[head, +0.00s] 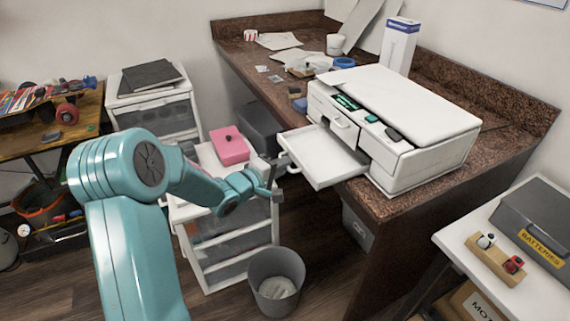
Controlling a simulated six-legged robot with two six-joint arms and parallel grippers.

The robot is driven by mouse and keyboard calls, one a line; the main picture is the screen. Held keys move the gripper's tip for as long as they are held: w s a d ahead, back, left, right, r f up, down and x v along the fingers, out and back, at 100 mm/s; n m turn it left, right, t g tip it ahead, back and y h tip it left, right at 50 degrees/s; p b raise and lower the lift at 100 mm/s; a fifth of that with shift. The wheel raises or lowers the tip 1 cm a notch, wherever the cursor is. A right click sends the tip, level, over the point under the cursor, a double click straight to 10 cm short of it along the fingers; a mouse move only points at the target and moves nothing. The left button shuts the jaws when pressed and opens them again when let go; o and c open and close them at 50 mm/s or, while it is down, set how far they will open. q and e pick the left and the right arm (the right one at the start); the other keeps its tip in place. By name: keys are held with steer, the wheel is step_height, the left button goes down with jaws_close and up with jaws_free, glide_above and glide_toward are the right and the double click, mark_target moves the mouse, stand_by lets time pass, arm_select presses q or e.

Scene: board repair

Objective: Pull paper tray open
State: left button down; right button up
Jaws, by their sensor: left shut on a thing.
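The white printer (405,120) stands on the brown granite counter. Its white paper tray (325,156) sticks out of the front toward the left and is pulled out, past the counter's edge. My left gripper (277,173) is at the tray's outer left end, shut on the tray's front edge or handle; the exact contact is small and partly hidden by the fingers. My right gripper does not show.
A grey waste bin (276,283) stands on the floor below my left gripper. A white drawer unit (232,240) with a pink box (229,146) on top is close behind my arm. A side table with a batteries case (535,225) is at the right.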

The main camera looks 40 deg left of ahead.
arm_select(q)
steer(key=c, duration=1.5)
jaws_free()
steer(key=s+r+p, duration=0.1)
steer(key=s+r, duration=0.2)
steer(key=s, duration=1.3)
steer(key=shift+d+r, duration=0.15)
